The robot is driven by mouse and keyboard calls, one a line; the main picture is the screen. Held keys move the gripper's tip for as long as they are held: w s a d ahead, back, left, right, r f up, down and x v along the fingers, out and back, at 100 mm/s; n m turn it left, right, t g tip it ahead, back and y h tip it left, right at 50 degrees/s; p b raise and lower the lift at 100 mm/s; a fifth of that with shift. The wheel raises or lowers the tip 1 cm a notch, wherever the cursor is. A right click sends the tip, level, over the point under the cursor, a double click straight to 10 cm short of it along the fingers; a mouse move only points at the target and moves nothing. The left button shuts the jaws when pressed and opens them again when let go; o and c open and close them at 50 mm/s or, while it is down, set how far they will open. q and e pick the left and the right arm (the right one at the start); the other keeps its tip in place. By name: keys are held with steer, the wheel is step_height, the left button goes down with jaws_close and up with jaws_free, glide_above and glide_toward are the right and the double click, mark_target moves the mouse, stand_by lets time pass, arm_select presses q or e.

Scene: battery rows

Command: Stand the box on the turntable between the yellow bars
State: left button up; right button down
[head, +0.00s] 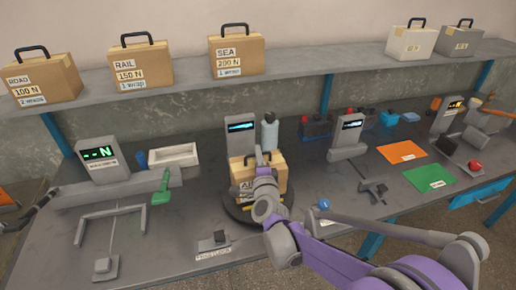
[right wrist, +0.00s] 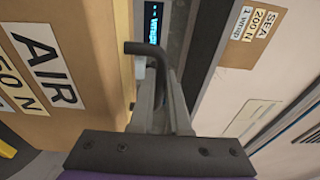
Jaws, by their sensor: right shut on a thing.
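The tan box (head: 276,182), labelled AIR, is upright at the dark round turntable (head: 258,220) in the head view. My right gripper (head: 263,160) is over it, shut on its black handle. In the right wrist view the box (right wrist: 60,95) fills the left side, and its handle (right wrist: 148,50) is between my fingers (right wrist: 160,105). A piece of yellow bar (right wrist: 8,150) shows beside the box at lower left. My arm hides much of the turntable and bars, and I cannot tell whether the box touches the turntable. My left gripper is out of view.
A switch box (head: 212,242) lies at front left. The shelf (head: 300,65) above carries several boxes. Orange (head: 402,152) and green (head: 430,177) mats lie to the right.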

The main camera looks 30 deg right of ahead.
steer(key=shift+f, duration=0.8)
steer(key=shift+f, duration=0.2)
steer(key=c, duration=0.9)
jaws_free()
